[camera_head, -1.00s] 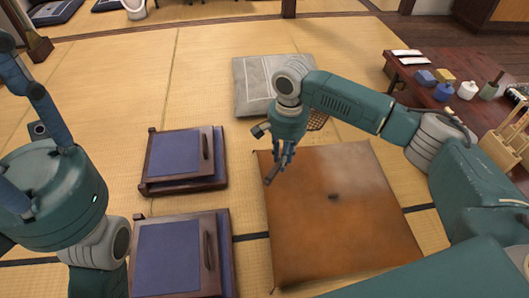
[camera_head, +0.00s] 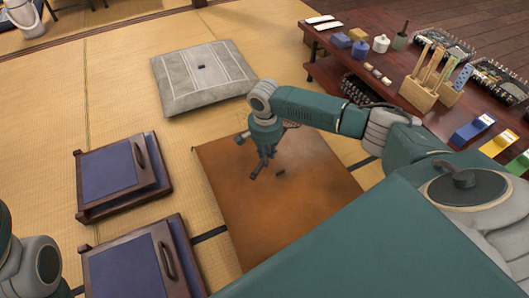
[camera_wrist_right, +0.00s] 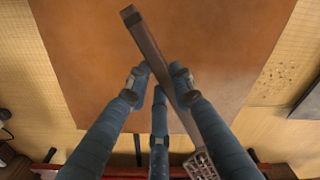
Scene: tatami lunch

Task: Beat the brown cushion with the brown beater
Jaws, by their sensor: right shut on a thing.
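The brown cushion (camera_head: 270,222) lies flat on the tatami below my right arm; it also fills the upper middle of the right wrist view (camera_wrist_right: 85,55). In the right wrist view the handle runs slantwise between the fingers, and the lattice head (camera_wrist_right: 201,164) is at the bottom edge. In the head view the arm and gripper hide most of the beater. My left gripper is out of view.
A grey cushion (camera_head: 185,88) lies beyond the brown one. Two dark wooden trays with blue panels (camera_head: 108,172) (camera_head: 125,270) stand at left. A low dark table (camera_head: 388,92) with small pots and a wooden utensil holder (camera_head: 418,95) is at right.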

